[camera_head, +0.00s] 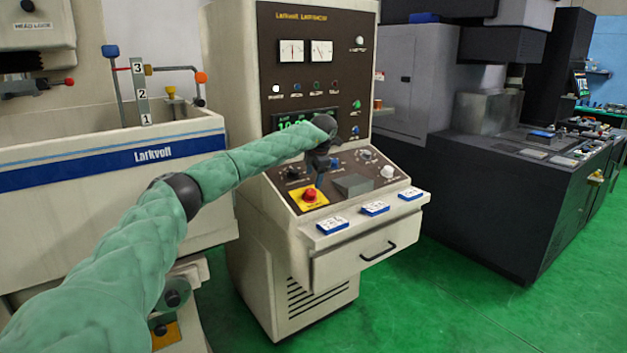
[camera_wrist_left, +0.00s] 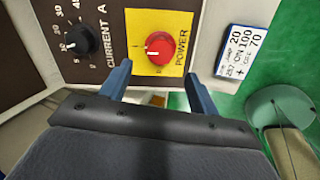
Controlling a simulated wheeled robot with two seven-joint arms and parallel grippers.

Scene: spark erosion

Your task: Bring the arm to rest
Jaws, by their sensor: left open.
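My left arm, in a green sleeve, reaches in from the left to the beige control cabinet (camera_head: 310,290). My left gripper (camera_head: 320,180) is in front of the sloped panel, above the red power knob (camera_head: 310,195) on its yellow plate. In the left wrist view the two blue fingers of the gripper (camera_wrist_left: 158,70) are apart with nothing between them. The red knob (camera_wrist_left: 166,53) shows just beyond the fingertips, and I see no clear contact. The black current knob (camera_wrist_left: 82,40) is to its left. My right gripper is not in view.
Several blue-and-white cards (camera_head: 375,208) lie along the cabinet's front ledge, above a drawer handle (camera_head: 378,252). A beige tank marked Larkvolt (camera_head: 110,155) stands to the left. A dark machine (camera_head: 500,195) stands to the right. Green floor (camera_head: 420,310) is clear in front.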

